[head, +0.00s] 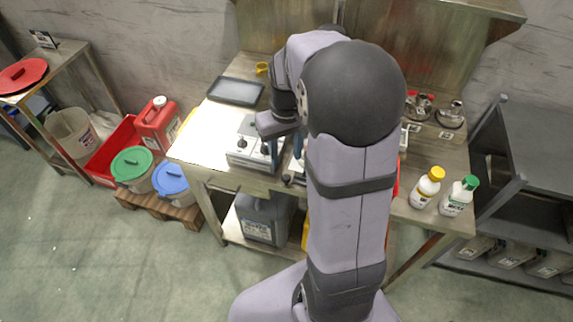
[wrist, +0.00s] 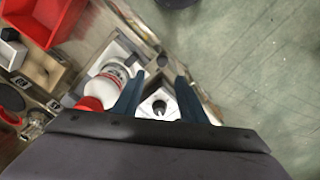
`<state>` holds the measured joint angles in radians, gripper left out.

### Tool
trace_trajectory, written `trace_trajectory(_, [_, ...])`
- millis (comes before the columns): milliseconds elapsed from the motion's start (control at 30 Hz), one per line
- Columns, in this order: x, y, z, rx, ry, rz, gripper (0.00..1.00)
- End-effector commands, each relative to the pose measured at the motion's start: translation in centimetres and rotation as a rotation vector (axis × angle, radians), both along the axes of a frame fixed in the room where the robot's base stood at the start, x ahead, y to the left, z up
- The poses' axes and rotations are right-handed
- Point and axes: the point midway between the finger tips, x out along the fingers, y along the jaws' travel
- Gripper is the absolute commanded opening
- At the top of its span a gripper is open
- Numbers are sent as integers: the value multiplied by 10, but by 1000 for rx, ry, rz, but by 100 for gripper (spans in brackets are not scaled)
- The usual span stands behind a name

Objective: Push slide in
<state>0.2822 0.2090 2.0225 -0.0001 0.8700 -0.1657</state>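My gripper (wrist: 158,92) shows in the wrist view as two dark blue fingers standing apart. Between and beyond them is a white metal part with a dark round knob (wrist: 160,107), perhaps the slide; I cannot tell whether the fingers touch it. In the head view a pale boxy device (head: 243,158) with black knobs stands on the bench, beside my gripper. My arm hides much of the device's right side and most of my fingers, so how far any slide sticks out cannot be told.
The metal bench (head: 205,148) also holds a dark tray (head: 235,92), a yellow-capped bottle (head: 426,188) and a green-capped bottle (head: 459,196).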

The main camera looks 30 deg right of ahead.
Motion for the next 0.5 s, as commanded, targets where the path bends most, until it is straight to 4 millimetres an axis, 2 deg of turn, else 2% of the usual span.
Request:
trace_trajectory(200, [-9,3,2,9,40,113,38])
trace_trajectory(367, [-9,3,0,9,40,119,38])
trace_trajectory(500, [-9,3,-10,11,43,118,38])
